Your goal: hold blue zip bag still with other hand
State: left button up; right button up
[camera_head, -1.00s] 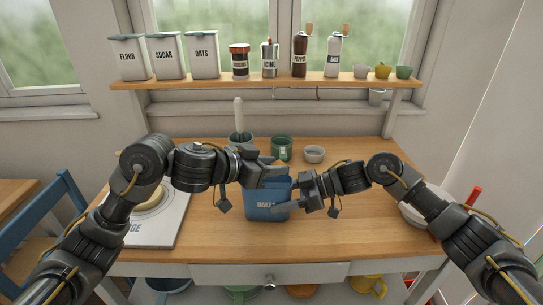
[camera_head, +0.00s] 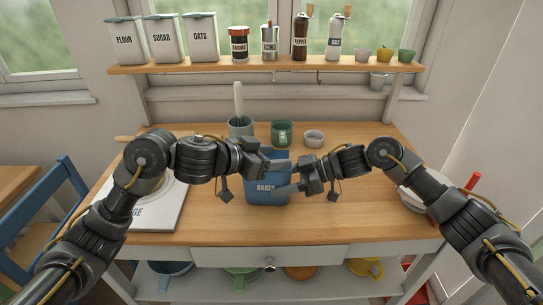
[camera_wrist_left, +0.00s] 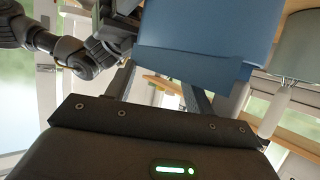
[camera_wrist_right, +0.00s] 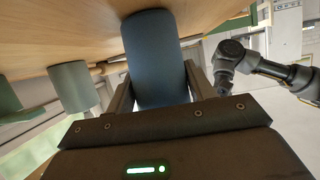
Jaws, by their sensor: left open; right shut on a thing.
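The blue zip bag (camera_head: 264,196) stands upright on the wooden worktop in the head view, its pale lettering partly visible. My right gripper (camera_head: 292,180) is shut on the bag from the right; in the right wrist view the blue bag (camera_wrist_right: 152,55) fills the space between the fingers. My left gripper (camera_head: 280,161) is open near the bag's top, on its left side. In the left wrist view the blue bag (camera_wrist_left: 205,40) looms large in front of the open fingers. The bag's mouth is mostly hidden by my grippers, and I cannot tell whether the left fingers touch it.
Behind the bag stand a grey-green pot with a utensil (camera_head: 240,127), a green mug (camera_head: 282,133) and a small grey bowl (camera_head: 314,138). A white board (camera_head: 150,212) lies left and a white bowl (camera_head: 412,190) right. The worktop's front right (camera_head: 350,215) is clear.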

pick_arm(q)
jog(key=shift+a, duration=0.15)
jog(key=v, duration=1.2)
jog(key=shift+s, duration=0.1)
pick_arm(e)
jog(key=shift+f, duration=0.1)
jog(key=o, duration=1)
jog(key=shift+o, duration=0.2)
jog(key=v, duration=1.2)
